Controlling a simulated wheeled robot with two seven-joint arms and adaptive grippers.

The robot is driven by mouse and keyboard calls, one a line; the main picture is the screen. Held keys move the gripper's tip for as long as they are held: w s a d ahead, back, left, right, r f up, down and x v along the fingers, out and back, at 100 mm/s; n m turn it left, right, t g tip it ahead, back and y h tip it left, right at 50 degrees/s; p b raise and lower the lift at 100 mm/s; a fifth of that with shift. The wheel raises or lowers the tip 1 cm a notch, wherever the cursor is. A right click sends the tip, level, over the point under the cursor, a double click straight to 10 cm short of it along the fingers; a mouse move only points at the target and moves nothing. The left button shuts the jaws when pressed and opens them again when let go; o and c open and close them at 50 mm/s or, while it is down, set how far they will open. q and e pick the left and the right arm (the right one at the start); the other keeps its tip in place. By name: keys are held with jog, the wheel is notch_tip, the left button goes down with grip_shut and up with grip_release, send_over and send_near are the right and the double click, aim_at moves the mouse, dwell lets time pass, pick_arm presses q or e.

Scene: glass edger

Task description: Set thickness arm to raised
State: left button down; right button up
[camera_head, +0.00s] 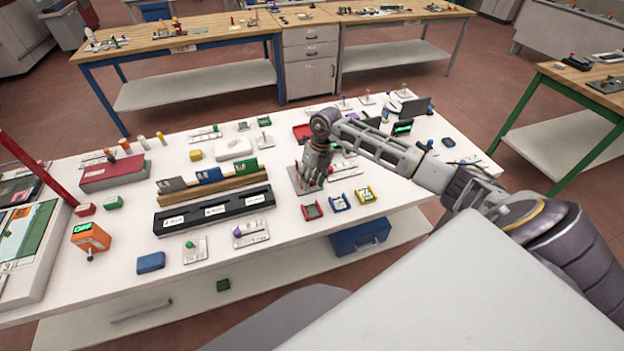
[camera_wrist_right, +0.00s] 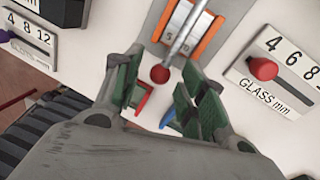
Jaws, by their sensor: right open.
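A metal lever with a red ball knob (camera_wrist_right: 160,73) stands over a grey plate with orange side rails (camera_wrist_right: 205,35) in the right wrist view. It appears to be the thickness arm, but I can read no name on it. In the head view its grey plate (camera_head: 299,187) is partly hidden by my right gripper (camera_head: 312,183). My right gripper also shows in the wrist view (camera_wrist_right: 163,95), open, with green finger pads. The red knob shows between its fingers; whether they touch it is unclear. My left gripper is not in view.
A "GLASS mm" scale plate with a red knob (camera_wrist_right: 262,69) lies beside it. A long black holder (camera_head: 214,211) is at left. Screens and small levers stand behind.

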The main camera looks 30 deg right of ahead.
jog(key=shift+f, duration=0.1)
grip_shut()
dwell(0.3)
jog(key=shift+w+r, duration=0.15)
jog(key=shift+r, duration=0.2)
